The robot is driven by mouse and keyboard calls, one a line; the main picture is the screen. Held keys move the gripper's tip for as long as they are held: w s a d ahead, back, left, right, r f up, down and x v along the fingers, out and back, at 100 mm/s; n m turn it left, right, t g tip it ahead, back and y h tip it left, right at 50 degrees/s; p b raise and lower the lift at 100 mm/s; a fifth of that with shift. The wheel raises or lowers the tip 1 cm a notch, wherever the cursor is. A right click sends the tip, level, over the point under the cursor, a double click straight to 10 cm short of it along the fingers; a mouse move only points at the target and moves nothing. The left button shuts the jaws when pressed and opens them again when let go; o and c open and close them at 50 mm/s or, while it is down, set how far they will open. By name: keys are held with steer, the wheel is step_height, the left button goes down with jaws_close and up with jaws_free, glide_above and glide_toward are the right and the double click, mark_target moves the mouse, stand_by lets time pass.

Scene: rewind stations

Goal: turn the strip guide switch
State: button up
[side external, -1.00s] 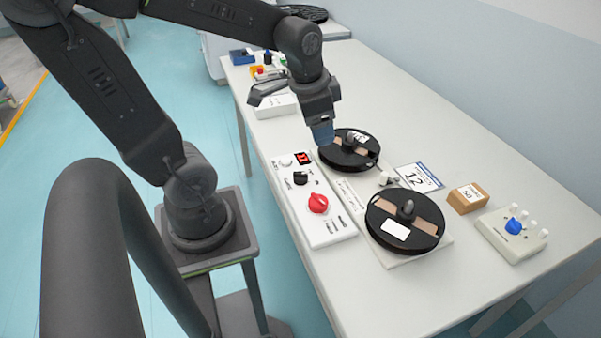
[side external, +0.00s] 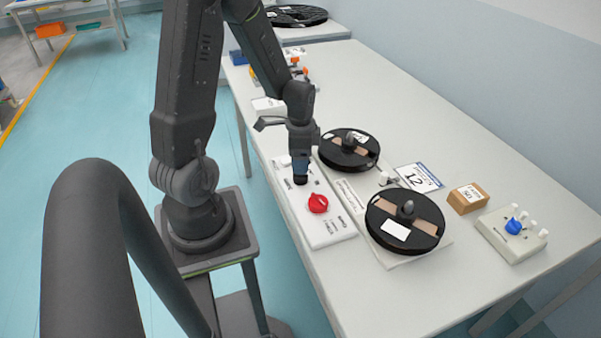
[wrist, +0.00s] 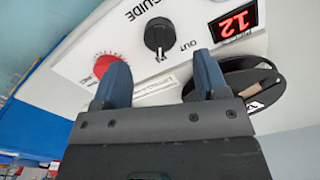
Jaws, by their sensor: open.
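The strip guide switch is a black round knob (wrist: 158,35) on the white panel, beside the printed word GUIDE, with OUT and IN marks near it. In the wrist view it lies ahead of my gripper (wrist: 160,61), between the lines of the two open fingers and apart from them. In the side view my gripper (side external: 300,168) points down right over the black knob (side external: 300,180) and partly hides it. I cannot tell there whether they touch. The jaws hold nothing. The knob's exact setting is too small to read surely.
A red knob (side external: 318,203) sits on the same panel, close to the gripper. Two black reels (side external: 350,150) (side external: 405,222) stand just right of the panel. A red display (wrist: 234,22) reads 12. A box with a blue knob (side external: 513,226) stands further right. The table's front is clear.

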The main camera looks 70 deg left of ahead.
mark_target(301, 177)
steer(key=shift+f, duration=2.75)
steer(key=c, duration=0.9)
